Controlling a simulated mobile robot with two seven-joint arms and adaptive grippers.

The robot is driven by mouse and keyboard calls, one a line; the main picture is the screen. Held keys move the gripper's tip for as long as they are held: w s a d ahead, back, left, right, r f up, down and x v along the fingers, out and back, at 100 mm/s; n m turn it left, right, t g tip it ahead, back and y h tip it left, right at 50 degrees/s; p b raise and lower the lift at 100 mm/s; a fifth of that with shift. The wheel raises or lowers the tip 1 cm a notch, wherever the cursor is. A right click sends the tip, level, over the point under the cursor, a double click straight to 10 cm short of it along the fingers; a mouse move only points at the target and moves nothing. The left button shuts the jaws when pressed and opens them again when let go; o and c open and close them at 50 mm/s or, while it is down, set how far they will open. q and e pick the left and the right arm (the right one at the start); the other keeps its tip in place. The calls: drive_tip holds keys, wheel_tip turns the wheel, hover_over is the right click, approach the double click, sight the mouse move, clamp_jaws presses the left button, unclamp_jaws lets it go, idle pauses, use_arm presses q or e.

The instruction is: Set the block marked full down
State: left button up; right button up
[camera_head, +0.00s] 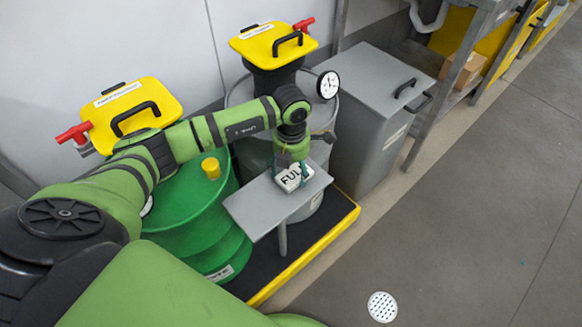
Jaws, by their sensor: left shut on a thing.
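The white block marked FULL (291,178) is at a small grey shelf plate (252,204) beside the drums. My left gripper (292,168) points down from the green arm and is shut on the block, with its teal fingers on either side. The block is over the plate's right half; I cannot tell whether its underside touches the plate. The lettering faces up and is partly covered by a finger. My right gripper is not in view.
A green drum (196,215) with a yellow cap stands left of the plate. Yellow-lidded agitators (125,105) rise behind. A grey bin (372,110) stands right. A yellow-edged platform (320,245) lies below. Open floor with a round drain (382,307) is at right.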

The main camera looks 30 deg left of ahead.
sight(291, 172)
use_arm(q)
drive_tip(key=o, duration=1.1)
drive_tip(key=shift+f, duration=0.1)
drive_tip(key=shift+o, duration=0.2)
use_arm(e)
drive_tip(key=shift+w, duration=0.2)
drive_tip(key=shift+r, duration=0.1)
use_arm(q)
drive_tip(key=shift+r, duration=0.35)
wheel_tip(291, 172, up, 12)
drive_tip(key=shift+f+p, duration=0.2)
drive_tip(key=shift+p, duration=0.1)
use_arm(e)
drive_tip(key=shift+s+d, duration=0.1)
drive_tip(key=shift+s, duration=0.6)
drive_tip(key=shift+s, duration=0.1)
